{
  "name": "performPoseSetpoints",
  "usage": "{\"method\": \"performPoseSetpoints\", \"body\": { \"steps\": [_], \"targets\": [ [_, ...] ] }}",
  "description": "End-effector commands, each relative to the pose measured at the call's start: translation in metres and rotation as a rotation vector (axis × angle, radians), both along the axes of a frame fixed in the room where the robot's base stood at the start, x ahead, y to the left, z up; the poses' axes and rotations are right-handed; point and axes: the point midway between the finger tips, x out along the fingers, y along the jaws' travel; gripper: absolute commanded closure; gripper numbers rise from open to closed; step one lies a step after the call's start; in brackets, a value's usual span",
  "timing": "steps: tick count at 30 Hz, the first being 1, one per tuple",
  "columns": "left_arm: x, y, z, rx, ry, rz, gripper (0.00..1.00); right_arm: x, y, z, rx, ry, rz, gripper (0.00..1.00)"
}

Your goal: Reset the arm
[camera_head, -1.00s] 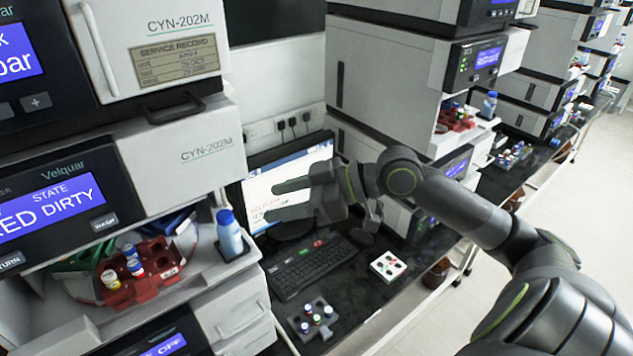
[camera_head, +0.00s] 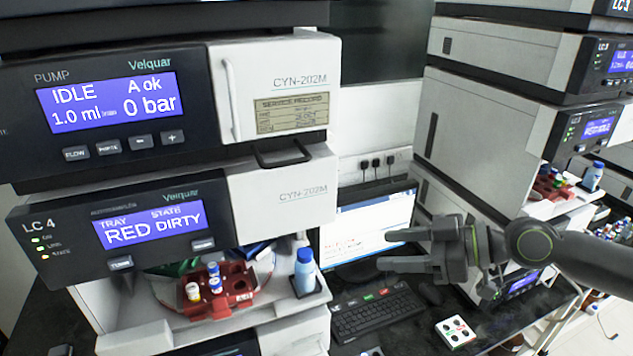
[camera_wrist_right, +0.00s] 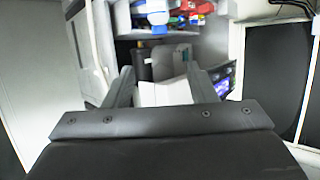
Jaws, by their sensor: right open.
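My right gripper (camera_head: 408,249) comes in from the right in the head view. Its two fingers point left and are spread apart with nothing between them. It hangs in front of the monitor (camera_head: 362,222), above the keyboard (camera_head: 375,312), and covers part of the screen. In the right wrist view the two fingers of the right gripper (camera_wrist_right: 160,85) also stand apart and empty. My left gripper is not in view.
At left stands an instrument stack with a pump display (camera_head: 107,101) and a tray display (camera_head: 150,226). Its open bay holds a red vial rack (camera_head: 226,290) and a blue-capped bottle (camera_head: 305,272). A white pad (camera_head: 456,332) lies on the bench. Another stack (camera_head: 490,130) stands at right.

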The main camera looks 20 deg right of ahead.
Motion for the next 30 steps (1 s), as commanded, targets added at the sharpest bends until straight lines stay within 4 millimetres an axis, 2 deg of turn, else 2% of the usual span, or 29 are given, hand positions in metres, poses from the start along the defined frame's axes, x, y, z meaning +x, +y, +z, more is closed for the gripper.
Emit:
{"method": "performPoseSetpoints", "body": {
  "steps": [5, 8, 14, 21, 26, 30],
  "targets": [
    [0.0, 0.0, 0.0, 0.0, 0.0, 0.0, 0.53, -0.003, 0.001, -0.008, -0.005, 0.006, 0.005, 0.48],
    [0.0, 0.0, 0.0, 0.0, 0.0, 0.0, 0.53, -0.012, 0.005, -0.03, -0.025, 0.028, 0.014, 0.48],
    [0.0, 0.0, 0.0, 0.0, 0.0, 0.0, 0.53, -0.041, 0.013, -0.101, -0.117, 0.103, -0.007, 0.48],
    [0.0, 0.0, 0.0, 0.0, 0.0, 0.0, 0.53, -0.073, 0.013, -0.179, -0.252, 0.232, -0.156, 0.48],
    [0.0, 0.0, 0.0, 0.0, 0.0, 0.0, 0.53, -0.097, 0.006, -0.221, -0.333, 0.35, -0.33, 0.48],
    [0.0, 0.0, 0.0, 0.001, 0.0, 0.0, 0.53, -0.124, -0.003, -0.249, -0.395, 0.48, -0.516, 0.48]
  ]
}}
